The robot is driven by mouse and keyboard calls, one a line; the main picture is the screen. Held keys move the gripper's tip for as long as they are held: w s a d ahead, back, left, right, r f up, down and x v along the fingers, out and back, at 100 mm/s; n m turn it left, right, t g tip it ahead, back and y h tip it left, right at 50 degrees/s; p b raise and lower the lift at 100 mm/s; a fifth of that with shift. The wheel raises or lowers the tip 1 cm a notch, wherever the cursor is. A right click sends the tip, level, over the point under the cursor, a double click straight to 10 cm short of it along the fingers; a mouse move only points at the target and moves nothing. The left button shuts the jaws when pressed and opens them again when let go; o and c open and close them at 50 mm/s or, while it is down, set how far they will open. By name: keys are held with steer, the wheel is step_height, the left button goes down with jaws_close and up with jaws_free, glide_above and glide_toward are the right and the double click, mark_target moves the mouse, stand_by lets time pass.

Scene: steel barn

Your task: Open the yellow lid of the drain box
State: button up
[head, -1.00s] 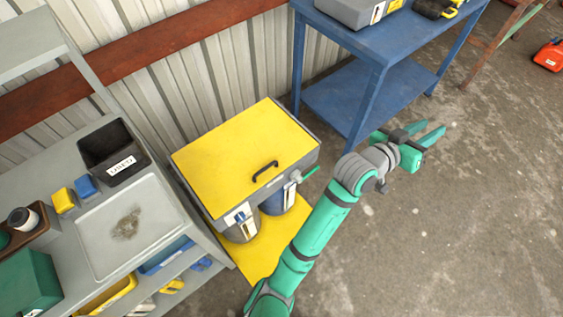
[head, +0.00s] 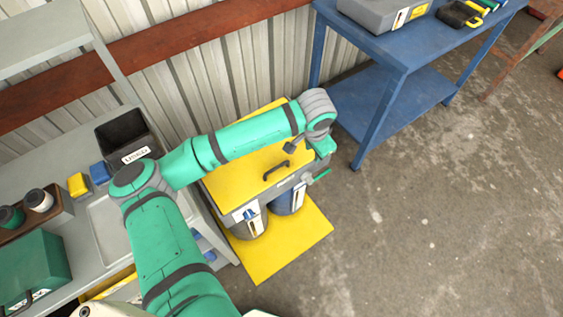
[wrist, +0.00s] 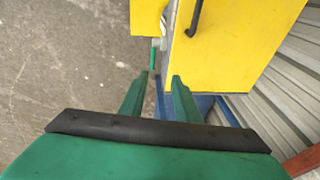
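The yellow lid (head: 238,180) lies shut on the grey drain box (head: 290,187), partly hidden by my arm in the head view. Its black handle (head: 277,171) is near the front edge. The lid (wrist: 240,45) and handle (wrist: 194,18) also show in the wrist view. My gripper (wrist: 157,85) is open and empty, its two green fingers apart. In the head view it is by the box's right end, mostly hidden behind my wrist. A green-handled valve (wrist: 153,58) on the box's side lies just beyond the fingertips in the wrist view.
A grey drum (head: 249,225) and a blue drum (head: 288,202) stand under the box on a yellow mat (head: 290,243). A blue table (head: 395,55) is close on the right, a grey shelf unit (head: 95,220) on the left. The wall is behind; floor in front is clear.

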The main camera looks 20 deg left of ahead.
steer(key=g+y, duration=0.1)
steer(key=y, duration=0.1)
glide_toward(280, 165)
steer(key=shift+n, duration=0.3)
steer(key=x, duration=0.7)
steer(key=shift+f, duration=0.25)
jaws_close()
